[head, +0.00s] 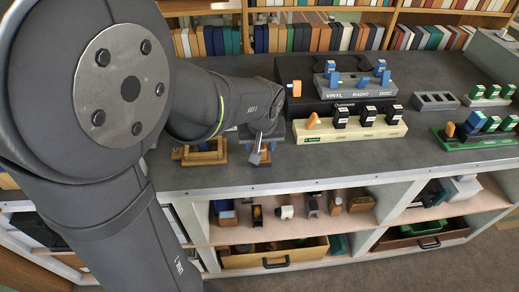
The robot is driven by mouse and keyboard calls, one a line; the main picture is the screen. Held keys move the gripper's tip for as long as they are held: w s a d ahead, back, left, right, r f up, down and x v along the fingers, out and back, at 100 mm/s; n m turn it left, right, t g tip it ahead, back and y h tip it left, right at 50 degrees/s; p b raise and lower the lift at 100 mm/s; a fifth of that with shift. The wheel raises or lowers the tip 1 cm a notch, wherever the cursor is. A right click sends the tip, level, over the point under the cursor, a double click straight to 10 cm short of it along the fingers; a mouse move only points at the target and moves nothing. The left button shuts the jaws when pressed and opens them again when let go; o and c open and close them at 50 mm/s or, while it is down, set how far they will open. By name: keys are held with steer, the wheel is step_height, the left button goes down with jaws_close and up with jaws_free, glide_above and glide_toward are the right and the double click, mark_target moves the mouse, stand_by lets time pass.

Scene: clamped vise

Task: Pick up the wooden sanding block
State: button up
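My arm fills the left of the head view, and its wrist reaches down to the counter near the middle. My gripper (262,143) is small and mostly hidden by the wrist; I cannot tell whether its fingers are open or shut. Just under it is a small brown wooden piece (261,160) with grey metal beside it, close to or touching the gripper. I cannot tell which of these is the sanding block or the vise.
A cream base (352,130) with switches and a black box stand to the right of the gripper. A grey block with slots (435,101) and green racks (480,135) lie farther right. The grey counter (430,166) is clear along its front. Books line the back; shelves hold items below.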

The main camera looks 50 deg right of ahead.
steer(key=c, duration=0.5)
steer(key=shift+r, duration=0.1)
steer(key=shift+r, duration=0.25)
steer(key=v, duration=0.3)
steer(key=shift+w+d+r, duration=0.15)
steer(key=shift+d+r, duration=0.2)
steer(key=shift+r, duration=0.15)
steer(key=s+a+r, duration=0.1)
steer(key=s+r, duration=0.5)
steer(key=s, duration=0.5)
steer(key=shift+s+a+r, duration=0.15)
steer(key=shift+a+r, duration=0.05)
steer(key=shift+a, duration=0.1)
